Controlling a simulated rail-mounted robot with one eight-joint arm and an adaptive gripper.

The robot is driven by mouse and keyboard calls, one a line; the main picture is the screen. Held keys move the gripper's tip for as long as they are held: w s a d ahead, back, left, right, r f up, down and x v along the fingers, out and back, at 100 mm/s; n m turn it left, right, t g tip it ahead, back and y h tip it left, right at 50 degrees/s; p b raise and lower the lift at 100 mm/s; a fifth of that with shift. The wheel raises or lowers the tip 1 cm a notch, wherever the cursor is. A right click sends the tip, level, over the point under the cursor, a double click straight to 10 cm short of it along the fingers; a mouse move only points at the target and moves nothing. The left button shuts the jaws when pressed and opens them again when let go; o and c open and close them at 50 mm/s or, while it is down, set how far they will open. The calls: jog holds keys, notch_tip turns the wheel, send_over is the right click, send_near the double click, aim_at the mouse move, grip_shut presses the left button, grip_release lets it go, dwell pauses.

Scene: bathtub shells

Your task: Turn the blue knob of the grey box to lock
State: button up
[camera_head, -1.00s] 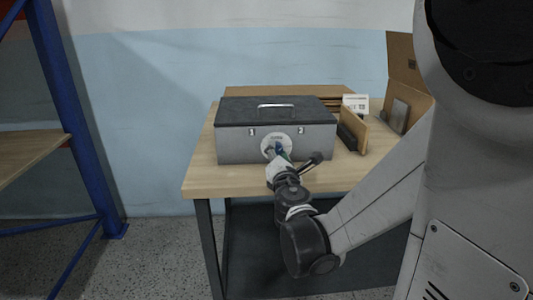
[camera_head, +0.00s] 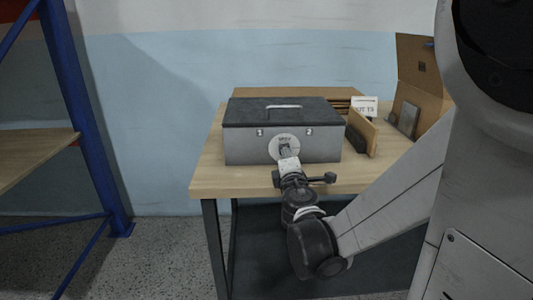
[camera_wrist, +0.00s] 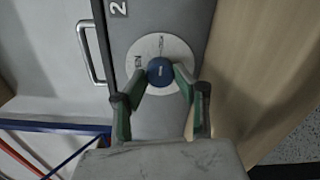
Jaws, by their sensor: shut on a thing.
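The grey box (camera_head: 282,144) with a dark lid stands on the wooden table, its front facing me. A round white dial (camera_wrist: 152,49) sits on its front, with printed words partly hidden by my fingers. The blue knob (camera_wrist: 160,71) is at the dial's middle and bears a small white mark. My gripper (camera_wrist: 162,78) is shut on the knob, with one green-lined finger on each side. In the head view my gripper (camera_head: 287,152) reaches the dial from the front and hides the knob.
Open cardboard boxes (camera_head: 418,75), a small white sign (camera_head: 365,106) and a brown board (camera_head: 362,131) stand right of the grey box. The wooden table (camera_head: 212,178) has bare room left of it. A blue rack (camera_head: 88,120) stands at far left.

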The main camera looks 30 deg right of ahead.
dwell(0.4)
jog(key=o, duration=1.1)
jog(key=v, duration=1.2)
jog(key=shift+d+m, duration=0.1)
jog(key=shift+m, duration=0.2)
jog(key=s+a+f+m+g+y, duration=0.35)
jog(key=s+a+m+g, duration=0.2)
jog(key=m, duration=0.25)
jog(key=s+a+f+m+g+y, duration=0.2)
jog(key=s+a+m+g+y, duration=0.2)
jog(key=s+a+m, duration=0.25)
jog(key=shift+m, duration=0.35)
jog(key=r+p, duration=1.3)
jog(key=p, duration=0.1)
jog(key=shift+s+a+r, duration=0.3)
jog(key=shift+r, duration=0.1)
